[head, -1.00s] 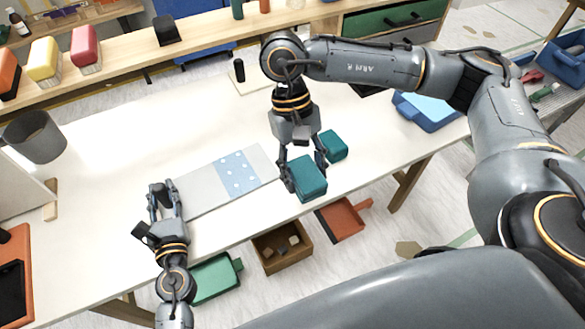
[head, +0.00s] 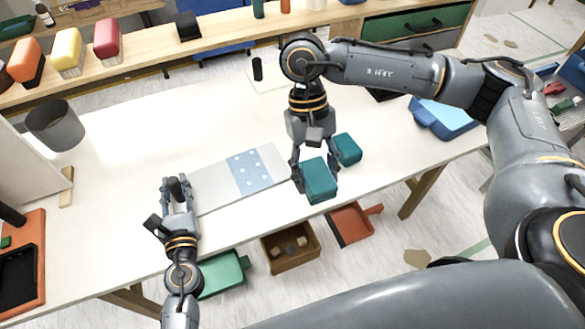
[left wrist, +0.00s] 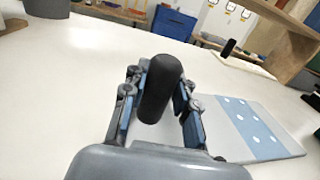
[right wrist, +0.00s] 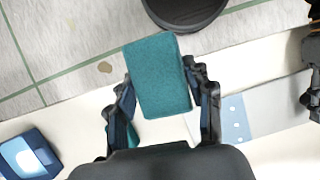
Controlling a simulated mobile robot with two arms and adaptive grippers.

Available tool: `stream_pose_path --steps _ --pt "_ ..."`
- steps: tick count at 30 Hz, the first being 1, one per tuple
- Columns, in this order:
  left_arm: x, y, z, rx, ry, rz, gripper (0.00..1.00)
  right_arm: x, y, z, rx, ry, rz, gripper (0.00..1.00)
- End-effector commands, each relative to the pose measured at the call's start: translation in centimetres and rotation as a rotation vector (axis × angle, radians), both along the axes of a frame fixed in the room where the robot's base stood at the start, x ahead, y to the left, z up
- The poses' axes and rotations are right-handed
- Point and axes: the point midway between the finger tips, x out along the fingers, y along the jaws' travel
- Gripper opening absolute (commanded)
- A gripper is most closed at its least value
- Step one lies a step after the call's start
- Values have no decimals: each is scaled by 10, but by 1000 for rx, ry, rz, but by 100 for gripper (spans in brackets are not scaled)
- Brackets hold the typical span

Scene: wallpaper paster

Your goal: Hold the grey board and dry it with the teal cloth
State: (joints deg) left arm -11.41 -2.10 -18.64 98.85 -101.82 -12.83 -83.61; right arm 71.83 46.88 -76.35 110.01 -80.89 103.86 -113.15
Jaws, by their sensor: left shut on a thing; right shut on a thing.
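The grey board (head: 212,186) lies flat on the table, with a light blue band with white dots (head: 249,171) across it. It also shows in the left wrist view (left wrist: 222,132). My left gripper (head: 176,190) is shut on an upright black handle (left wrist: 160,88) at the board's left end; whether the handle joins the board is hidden. My right gripper (head: 312,178) is shut on the teal cloth (head: 320,180), a thick block shape, just right of the board at the table's front edge. The cloth fills the space between the fingers in the right wrist view (right wrist: 158,75).
A second teal block (head: 347,150) lies behind the held cloth. A blue tray (head: 443,118) is at the table's right, a grey bin (head: 55,126) at the left. A pale plate with a black knob (head: 257,69) stands at the back. The table's middle is clear.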

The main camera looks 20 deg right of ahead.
Motion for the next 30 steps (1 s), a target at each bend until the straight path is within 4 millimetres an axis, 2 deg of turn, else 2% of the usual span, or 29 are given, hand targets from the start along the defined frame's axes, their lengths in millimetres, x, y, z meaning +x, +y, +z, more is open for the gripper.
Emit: stream_pose_path --steps 5,12,18,24,30 --pt "-2 0 -5 3 9 -2 0 18 19 -9 2 4 -274 19" --pt "-2 0 -5 3 10 -2 0 58 57 -21 6 6 -864 19" --pt "-2 0 -6 3 10 -2 0 85 79 -25 7 4 -1235 19" --pt "-2 0 -6 3 11 -2 0 99 89 -26 6 4 -1423 19" --pt "-2 0 -6 3 11 -2 0 102 91 -26 6 4 -1467 19"
